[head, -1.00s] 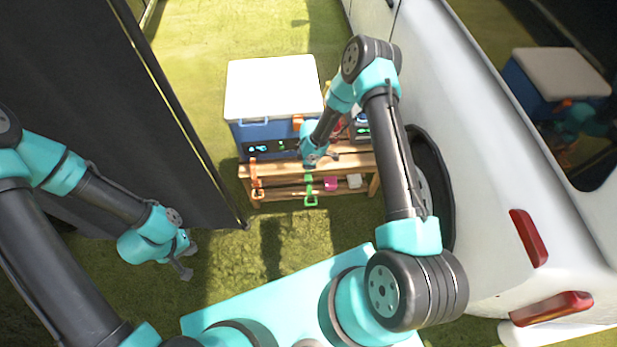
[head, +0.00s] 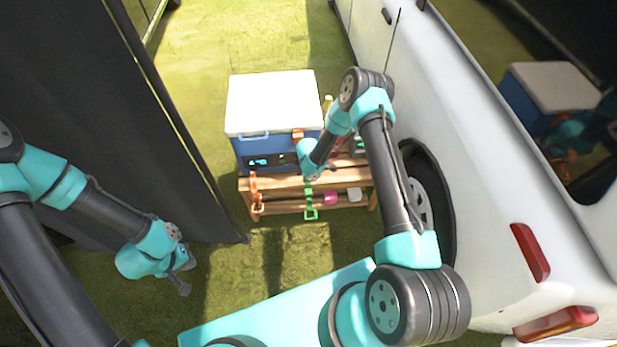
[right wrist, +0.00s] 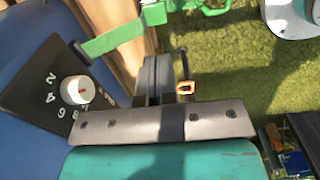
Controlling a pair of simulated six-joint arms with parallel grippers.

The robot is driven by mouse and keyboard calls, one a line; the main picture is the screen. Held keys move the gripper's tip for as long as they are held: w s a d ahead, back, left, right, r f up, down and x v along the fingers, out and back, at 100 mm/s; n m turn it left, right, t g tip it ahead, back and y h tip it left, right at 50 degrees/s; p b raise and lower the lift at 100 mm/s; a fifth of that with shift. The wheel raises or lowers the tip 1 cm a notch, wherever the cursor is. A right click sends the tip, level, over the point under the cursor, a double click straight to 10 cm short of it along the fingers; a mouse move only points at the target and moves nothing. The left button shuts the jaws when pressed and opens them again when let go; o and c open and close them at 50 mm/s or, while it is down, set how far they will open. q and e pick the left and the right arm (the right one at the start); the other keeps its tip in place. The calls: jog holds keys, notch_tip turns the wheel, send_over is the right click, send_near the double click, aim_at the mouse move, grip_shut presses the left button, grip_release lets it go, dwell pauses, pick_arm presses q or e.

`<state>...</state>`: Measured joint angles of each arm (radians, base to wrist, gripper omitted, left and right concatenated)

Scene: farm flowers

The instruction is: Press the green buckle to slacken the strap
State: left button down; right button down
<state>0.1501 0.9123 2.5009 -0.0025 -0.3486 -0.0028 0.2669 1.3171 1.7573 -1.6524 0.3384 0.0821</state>
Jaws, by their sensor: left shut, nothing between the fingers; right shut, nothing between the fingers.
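The green strap (head: 309,190) hangs down the front of the wooden bench, with the green buckle (head: 311,212) at its lower end. In the right wrist view the green strap (right wrist: 112,40) runs up to green buckle parts (right wrist: 153,12) at the top edge, partly cut off. My right gripper (right wrist: 158,72) is shut and empty, just below the strap in that view; I cannot tell whether it touches. In the head view its tip is mostly hidden by its own wrist. My left gripper (head: 186,274) is shut and empty, far left of the bench.
A blue cooler (head: 275,148) with a white lid stands on the wooden bench (head: 285,187). An orange strap (head: 254,188) hangs to the left, and pink (head: 331,197) and white items lie to the right. A white vehicle (head: 480,210) borders the right, a dark panel (head: 90,110) the left.

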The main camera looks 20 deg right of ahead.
aim_at(309, 193)
notch_tip(309, 193, down, 11)
jog(key=shift+f, duration=0.1)
dwell(0.4)
jog(key=shift+s+f, duration=0.1)
jog(key=shift+f, duration=0.2)
jog(key=shift+r, duration=0.85)
jog(key=shift+r, duration=0.55)
notch_tip(309, 193, up, 13)
dwell(0.4)
